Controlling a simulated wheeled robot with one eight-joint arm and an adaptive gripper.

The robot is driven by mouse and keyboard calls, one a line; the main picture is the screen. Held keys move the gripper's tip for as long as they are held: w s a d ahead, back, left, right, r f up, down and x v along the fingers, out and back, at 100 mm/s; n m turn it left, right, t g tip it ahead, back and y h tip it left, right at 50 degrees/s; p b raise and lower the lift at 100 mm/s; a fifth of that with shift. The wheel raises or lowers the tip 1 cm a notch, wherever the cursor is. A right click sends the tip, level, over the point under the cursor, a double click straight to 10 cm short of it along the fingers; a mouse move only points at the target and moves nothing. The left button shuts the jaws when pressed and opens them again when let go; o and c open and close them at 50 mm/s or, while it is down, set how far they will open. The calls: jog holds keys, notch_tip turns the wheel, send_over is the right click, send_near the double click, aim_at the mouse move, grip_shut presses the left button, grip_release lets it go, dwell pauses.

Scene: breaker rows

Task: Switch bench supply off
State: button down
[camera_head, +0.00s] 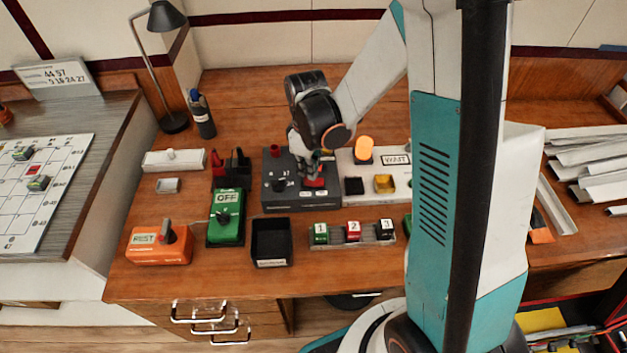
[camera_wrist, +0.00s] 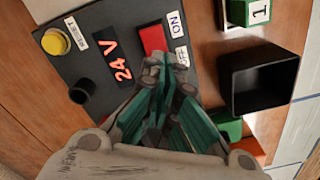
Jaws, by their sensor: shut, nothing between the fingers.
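The bench supply (camera_head: 300,200) is a dark box on the wooden bench, with a lit red "24 V" display (camera_wrist: 117,60) in the wrist view. I cannot tell whether the tips touch the switch.
A black open bin (camera_head: 270,243) and numbered blocks (camera_head: 353,232) stand in front of the supply. A green OFF box (camera_head: 226,216) and an orange REST box (camera_head: 158,244) are to the left. A white WAIT panel (camera_head: 397,160) is to the right. The supply has a yellow reset button (camera_wrist: 56,42).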

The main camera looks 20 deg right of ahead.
aim_at(308, 180)
jog(key=shift+f+b, duration=1.1)
jog(key=shift+f, duration=0.15)
dwell(0.7)
jog(key=shift+r, duration=0.1)
jog(key=shift+r+p, duration=2.4)
jog(key=shift+r, duration=1)
jog(key=shift+r, duration=0.15)
